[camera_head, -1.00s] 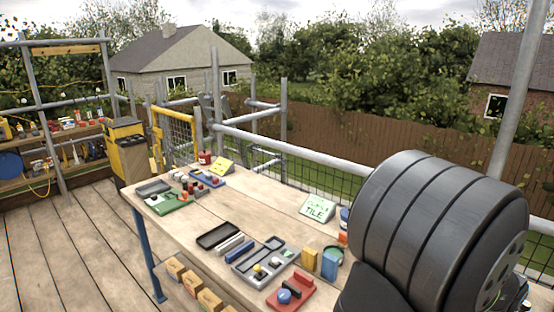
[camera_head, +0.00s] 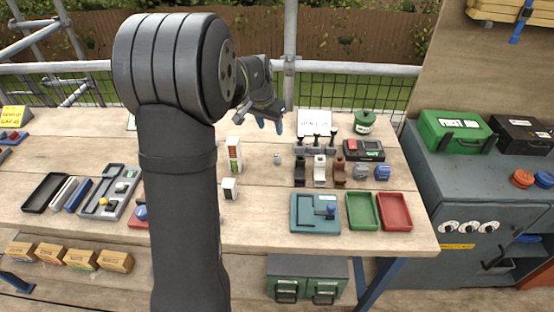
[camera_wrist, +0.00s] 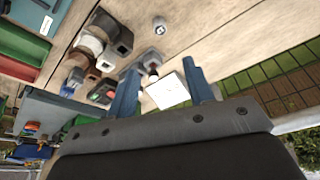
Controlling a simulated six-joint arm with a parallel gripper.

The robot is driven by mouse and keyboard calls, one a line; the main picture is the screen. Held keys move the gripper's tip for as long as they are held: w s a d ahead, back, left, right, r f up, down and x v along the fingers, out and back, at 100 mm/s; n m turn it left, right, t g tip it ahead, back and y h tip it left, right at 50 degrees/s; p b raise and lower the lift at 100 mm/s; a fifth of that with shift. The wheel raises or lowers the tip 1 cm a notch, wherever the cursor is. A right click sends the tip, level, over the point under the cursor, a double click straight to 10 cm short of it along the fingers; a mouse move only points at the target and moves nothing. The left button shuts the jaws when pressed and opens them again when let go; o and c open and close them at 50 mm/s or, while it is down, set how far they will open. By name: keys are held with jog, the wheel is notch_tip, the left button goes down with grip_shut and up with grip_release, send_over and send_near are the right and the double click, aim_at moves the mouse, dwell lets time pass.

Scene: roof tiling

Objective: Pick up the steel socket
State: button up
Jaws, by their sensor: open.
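The steel socket (camera_head: 277,158) is a small grey cylinder standing on the wooden table, right of the white and red box. In the wrist view the socket (camera_wrist: 159,27) is near the top edge, its round opening showing, beyond the fingertips. My gripper (camera_head: 269,126) is open, with blue fingers, above the far part of the table, behind the socket in the picture. In the wrist view my gripper (camera_wrist: 161,67) has nothing held; a white card shows between and below the fingers. The socket is apart from both fingers.
A row of black, white and brown holders (camera_head: 320,170) stands right of the socket. A white sign (camera_head: 314,122) and green pot (camera_head: 365,122) are behind. A teal tray (camera_head: 315,213), green tray (camera_head: 362,211) and red tray (camera_head: 394,211) lie at the front. Bare wood surrounds the socket.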

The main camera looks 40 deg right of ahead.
send_over(277, 155)
jog(key=a, duration=0.1)
notch_tip(277, 155, down, 11)
jog(key=shift+s+a, duration=0.1)
jog(key=shift+s, duration=0.05)
jog(key=shift+s+x, duration=0.15)
jog(key=shift+x, duration=1.3)
jog(key=shift+s+x, duration=0.15)
jog(key=shift+x, duration=1.25)
jog(key=shift+w+a, duration=0.1)
jog(key=shift+a, duration=0.1)
grip_shut()
